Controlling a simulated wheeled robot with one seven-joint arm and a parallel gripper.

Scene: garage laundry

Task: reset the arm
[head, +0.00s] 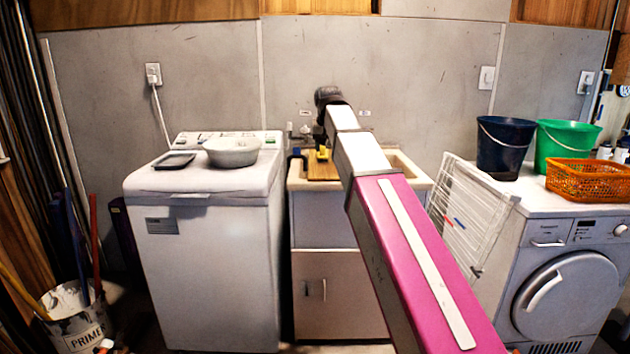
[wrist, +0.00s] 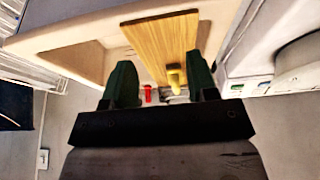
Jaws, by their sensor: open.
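My gripper (wrist: 160,85) shows in the wrist view with its two dark green fingers apart and nothing between them. In the head view my arm reaches out over the sink cabinet (head: 338,262), and the dark wrist at its end hides much of the gripper. A wooden board (wrist: 150,38) lies across the sink basin (wrist: 85,62), ahead of the fingers. A yellow object (wrist: 175,76) is at the board's edge, seen between the fingers but apart from them. It also shows in the head view (head: 322,154).
A washing machine (head: 205,250) with a bowl (head: 232,152) and a tray (head: 175,161) stands left of the sink. On the right, a dryer (head: 565,290) bears blue (head: 503,145) and green (head: 565,145) buckets and an orange basket (head: 588,182). A white drying rack (head: 468,215) leans beside it.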

